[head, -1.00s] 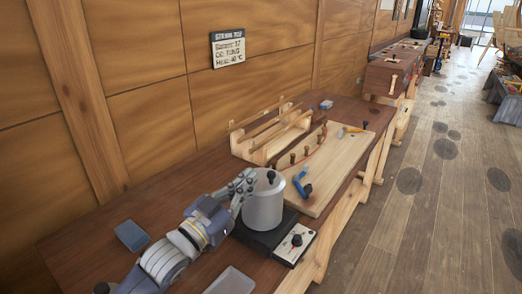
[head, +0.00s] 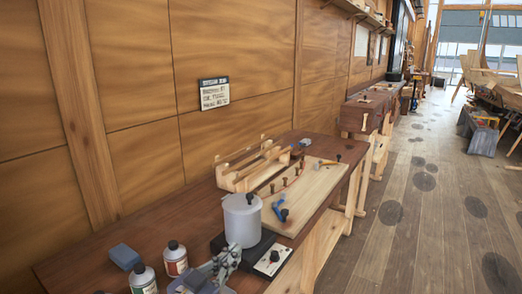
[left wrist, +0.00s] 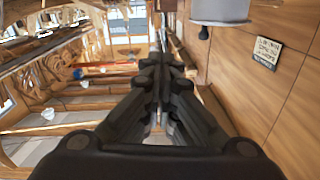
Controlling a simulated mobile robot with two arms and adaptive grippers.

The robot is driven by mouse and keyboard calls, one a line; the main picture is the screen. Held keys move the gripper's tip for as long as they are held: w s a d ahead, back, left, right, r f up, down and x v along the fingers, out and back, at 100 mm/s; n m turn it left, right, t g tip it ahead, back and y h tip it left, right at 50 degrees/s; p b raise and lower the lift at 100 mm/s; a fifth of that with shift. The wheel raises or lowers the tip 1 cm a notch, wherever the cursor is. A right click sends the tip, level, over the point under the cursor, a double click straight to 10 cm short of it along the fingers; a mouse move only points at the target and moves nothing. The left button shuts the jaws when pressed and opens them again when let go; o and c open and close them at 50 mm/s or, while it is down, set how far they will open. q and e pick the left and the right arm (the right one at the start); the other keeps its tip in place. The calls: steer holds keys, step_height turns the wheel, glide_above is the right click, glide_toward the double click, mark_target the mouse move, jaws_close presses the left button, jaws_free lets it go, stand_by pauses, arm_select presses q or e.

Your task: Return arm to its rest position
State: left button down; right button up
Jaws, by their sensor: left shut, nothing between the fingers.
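My left gripper (head: 228,262) is low in the head view, just in front of the grey lidded pot (head: 242,222), and its arm runs out at the bottom edge. In the left wrist view its fingers (left wrist: 160,62) are together with nothing between them. The pot stands upright on a black heater base with a pale control panel (head: 270,262). Part of a grey, pot-like body (left wrist: 220,10) shows at the top of the left wrist view. I cannot tell whether the gripper touches the pot. My right gripper is not in view.
Two white-labelled bottles (head: 175,260) and a blue block (head: 124,257) are on the bench left of the arm. Beyond the pot are a wooden rack (head: 232,180) and a pale board (head: 312,190) with clamps and pegs. A sign (head: 214,94) hangs on the wall. Floor is open at right.

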arm_select(q)
steer(key=s+a+f+n+g+y, duration=0.25)
steer(key=s+f, duration=0.35)
steer(key=f, duration=0.3)
steer(key=s+a+f+n+g+y, duration=0.1)
steer(key=s+a+f+g+y, duration=0.25)
steer(key=s+f, duration=0.4)
steer(key=s+a+f+n+g+y, duration=0.1)
steer(key=s+a+f+g, duration=0.25)
steer(key=s, duration=0.55)
steer(key=s+a+f+n+g+y, duration=0.1)
steer(key=s+a+f+g+y, duration=0.25)
steer(key=s, duration=0.55)
step_height(320, 180, down, 29)
steer(key=s+h, duration=0.2)
steer(key=s+a+f, duration=0.2)
steer(key=s+f, duration=0.5)
steer(key=s, duration=0.1)
steer(key=s+a+f+g, duration=0.1)
steer(key=s+f, duration=0.7)
steer(key=shift+s+a+m+g, duration=0.3)
steer(key=shift+s+a+m, duration=0.05)
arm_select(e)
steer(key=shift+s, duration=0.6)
arm_select(q)
steer(key=shift+f+y, duration=0.1)
steer(key=shift+y, duration=0.15)
